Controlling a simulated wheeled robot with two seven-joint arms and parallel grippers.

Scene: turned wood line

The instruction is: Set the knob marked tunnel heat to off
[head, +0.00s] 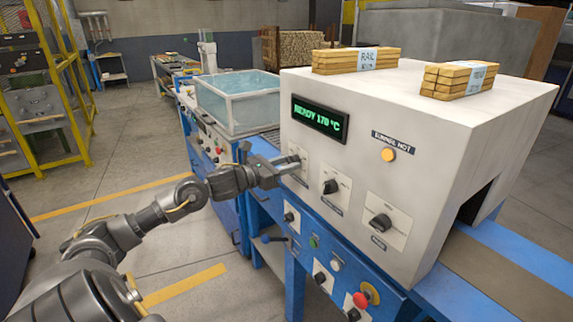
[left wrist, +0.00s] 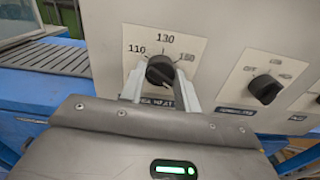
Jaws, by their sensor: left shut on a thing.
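My left gripper (head: 292,168) reaches the front panel of the white tunnel housing (head: 440,130). In the left wrist view its two fingers (left wrist: 160,82) are shut on a black round knob (left wrist: 160,68), one on each side. The plate behind this knob shows 110, 130 and a partly hidden mark like 150. Its label is partly covered by the gripper; only HEAT reads with some certainty. I cannot tell exactly where the knob points. A second black knob (head: 330,187) and a third (head: 380,222) sit to the right on their own plates; their labels are too small to read surely.
A display (head: 320,118) reads READY 170 °C. An orange lamp (head: 388,155) sits below a label like TUNNEL HOT. A red button (head: 361,300) and smaller controls are on the blue frame below. Wood bundles (head: 356,60) lie on top. A clear-sided box (head: 238,103) stands left.

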